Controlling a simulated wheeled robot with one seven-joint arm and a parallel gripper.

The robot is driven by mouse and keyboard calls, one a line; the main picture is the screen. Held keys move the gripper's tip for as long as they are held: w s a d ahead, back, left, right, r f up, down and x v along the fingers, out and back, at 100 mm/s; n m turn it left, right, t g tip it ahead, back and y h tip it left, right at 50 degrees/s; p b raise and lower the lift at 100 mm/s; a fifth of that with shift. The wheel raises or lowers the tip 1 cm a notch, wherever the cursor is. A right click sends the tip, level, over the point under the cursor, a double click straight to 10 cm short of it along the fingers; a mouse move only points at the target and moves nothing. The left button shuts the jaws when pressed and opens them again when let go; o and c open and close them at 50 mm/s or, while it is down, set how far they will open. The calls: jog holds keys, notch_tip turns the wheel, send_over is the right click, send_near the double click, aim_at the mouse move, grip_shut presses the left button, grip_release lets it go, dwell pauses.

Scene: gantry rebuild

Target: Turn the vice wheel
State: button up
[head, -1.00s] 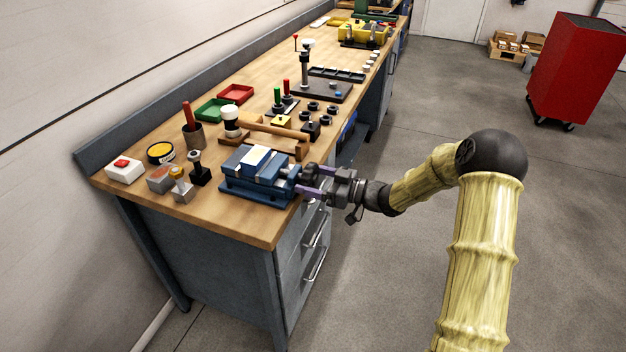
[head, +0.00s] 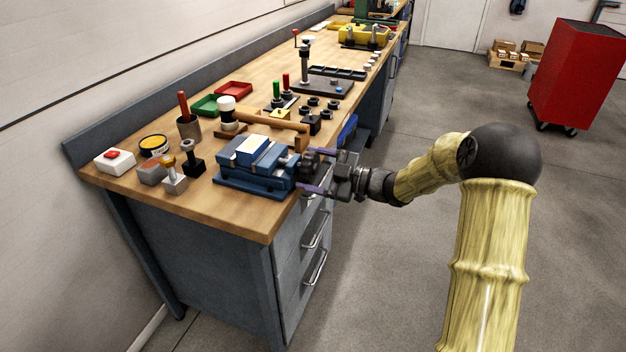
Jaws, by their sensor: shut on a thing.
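The blue vice (head: 257,172) stands at the near right corner of the wooden bench, with a pale block lying on its top. Its dark wheel (head: 308,166) is on the right end, just over the bench's front edge, and is partly hidden by my gripper. My gripper (head: 312,172) reaches in from the right, its two purple-tinted fingers lying on either side of the wheel. It is shut on the wheel. The exact contact of the fingertips is too small to see.
Drawers with handles are below the front edge. The floor right of the bench is clear up to a red cabinet (head: 578,75).

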jog(key=n+b, duration=0.1)
jog(key=b, duration=0.1)
jog(key=n+b, duration=0.1)
jog(key=n, duration=0.1)
jog(key=n+b, duration=0.1)
jog(key=b, duration=0.1)
jog(key=shift+d+f+n+b, duration=0.1)
jog(key=shift+f+n+b, duration=0.2)
jog(key=n+b, duration=0.4)
jog(key=b, duration=0.2)
jog(key=shift+f+n, duration=0.1)
jog(key=shift+n, duration=0.2)
jog(key=n+b, duration=0.3)
jog(key=b, duration=0.2)
jog(key=shift+n, duration=0.3)
jog(key=n+b, duration=0.4)
jog(key=b, duration=0.2)
jog(key=shift+n+b, duration=0.3)
jog(key=shift+b, duration=0.05)
jog(key=n+b, duration=0.4)
jog(key=b, duration=0.1)
jog(key=shift+n+b, duration=0.3)
jog(key=shift+b, duration=0.1)
jog(key=n+b, duration=0.4)
jog(key=b, duration=0.1)
jog(key=n+b, duration=0.4)
jog(key=shift+n, duration=0.4)
jog(key=shift+n+b, duration=1.4)
jog(key=shift+n, duration=0.3)
jog(key=shift+r, duration=0.2)
